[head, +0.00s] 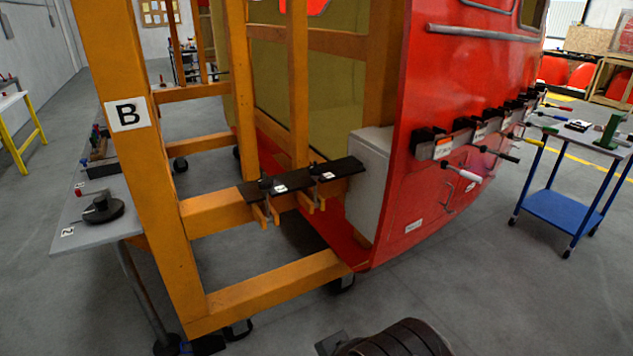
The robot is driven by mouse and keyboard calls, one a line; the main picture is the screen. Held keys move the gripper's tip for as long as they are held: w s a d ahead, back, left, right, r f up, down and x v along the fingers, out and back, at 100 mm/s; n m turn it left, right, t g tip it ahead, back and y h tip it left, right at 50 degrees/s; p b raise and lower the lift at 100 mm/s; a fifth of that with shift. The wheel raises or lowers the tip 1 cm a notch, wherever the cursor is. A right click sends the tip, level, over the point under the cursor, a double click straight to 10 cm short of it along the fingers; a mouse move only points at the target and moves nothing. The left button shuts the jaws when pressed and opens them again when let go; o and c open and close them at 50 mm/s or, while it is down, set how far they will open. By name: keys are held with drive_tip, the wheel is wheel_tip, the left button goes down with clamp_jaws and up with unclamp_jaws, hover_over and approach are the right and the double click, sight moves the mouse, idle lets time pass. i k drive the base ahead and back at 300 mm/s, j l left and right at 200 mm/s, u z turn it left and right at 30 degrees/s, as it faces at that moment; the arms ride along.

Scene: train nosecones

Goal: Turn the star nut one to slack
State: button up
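A black bar (345,168) lies across the orange frame in the middle of the head view. Two small dark knobs, which look like star nuts, sit on it: a left one (265,182) and a right one (313,168). Each has a small white tag beside it, too small to read, so I cannot tell which is number one. Orange forked pieces hang below the bar. The knobs' turn position cannot be made out.
An orange post (150,160) marked B stands left of the bar. A grey table (75,235) with a black handwheel (102,208) is further left. The red nosecone (440,85) with a row of clamps and a blue cart (565,208) are right. Floor in front is mostly clear.

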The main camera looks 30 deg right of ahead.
sight(315, 172)
drive_tip(key=i+z, duration=0.15)
drive_tip(key=i, duration=0.35)
drive_tip(key=i+j+z, duration=0.2)
drive_tip(key=i, duration=0.35)
drive_tip(key=i+j+z, duration=0.15)
drive_tip(key=i, duration=0.35)
drive_tip(key=i+j+z, duration=0.15)
drive_tip(key=i+j, duration=0.15)
drive_tip(key=i, duration=0.2)
